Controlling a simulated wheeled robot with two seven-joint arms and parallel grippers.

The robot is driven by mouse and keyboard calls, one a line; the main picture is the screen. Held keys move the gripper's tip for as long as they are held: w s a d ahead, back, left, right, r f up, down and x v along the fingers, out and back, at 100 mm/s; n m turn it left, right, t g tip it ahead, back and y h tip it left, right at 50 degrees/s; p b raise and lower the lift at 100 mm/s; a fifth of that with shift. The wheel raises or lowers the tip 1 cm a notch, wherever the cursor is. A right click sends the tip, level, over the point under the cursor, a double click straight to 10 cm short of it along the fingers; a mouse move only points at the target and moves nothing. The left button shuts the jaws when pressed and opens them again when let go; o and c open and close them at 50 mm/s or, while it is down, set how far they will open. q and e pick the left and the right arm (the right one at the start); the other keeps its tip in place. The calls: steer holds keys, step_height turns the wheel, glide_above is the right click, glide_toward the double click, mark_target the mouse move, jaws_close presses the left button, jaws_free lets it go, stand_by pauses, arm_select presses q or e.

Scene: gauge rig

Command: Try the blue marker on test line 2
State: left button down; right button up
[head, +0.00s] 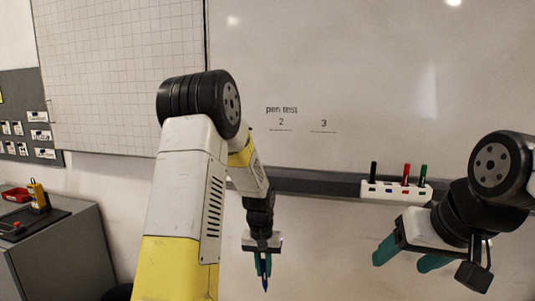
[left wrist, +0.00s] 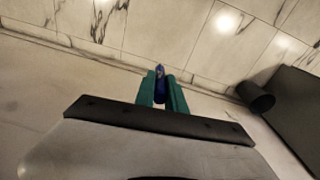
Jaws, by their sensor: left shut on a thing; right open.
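My left gripper (head: 263,262) is shut on the blue marker (head: 265,284); the marker points down between the teal fingers, below the board's ledge. The blue marker also shows between the fingers in the left wrist view (left wrist: 159,90). Test line 2 (head: 281,130) is a short dark line under the number 2 on the whiteboard (head: 380,80), below the words "pen test". No mark shows on it. Line 3 (head: 323,131) is to its right. My left arm covers the board left of line 2. My right gripper (head: 409,259) is open and empty at the lower right.
A white holder (head: 395,191) on the board's ledge (head: 310,184) carries a black, a red and a green marker. A grey cabinet (head: 60,255) stands at the left with a red tray and a yellow device on it. A dark bin (left wrist: 257,98) stands on the floor.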

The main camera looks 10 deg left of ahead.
arm_select(q)
steer(key=w+a+r+n+t+h, duration=0.1)
steer(key=w+a+r+n+t, duration=0.15)
steer(key=w+r, duration=0.8)
steer(key=w+a+r+n+t, duration=0.1)
steer(key=w+r+t, duration=0.15)
steer(key=r, duration=0.85)
steer(key=w+a+r+n+t+y, duration=0.1)
steer(key=w+a+r+t, duration=0.15)
steer(key=r, duration=0.75)
steer(key=w+r+n+t, duration=0.1)
steer(key=r+t, duration=0.2)
steer(key=r, duration=0.8)
steer(key=shift+w, duration=2.95)
steer(key=shift+w, duration=0.75)
steer(key=shift+d, duration=5.45)
steer(key=a, duration=1.1)
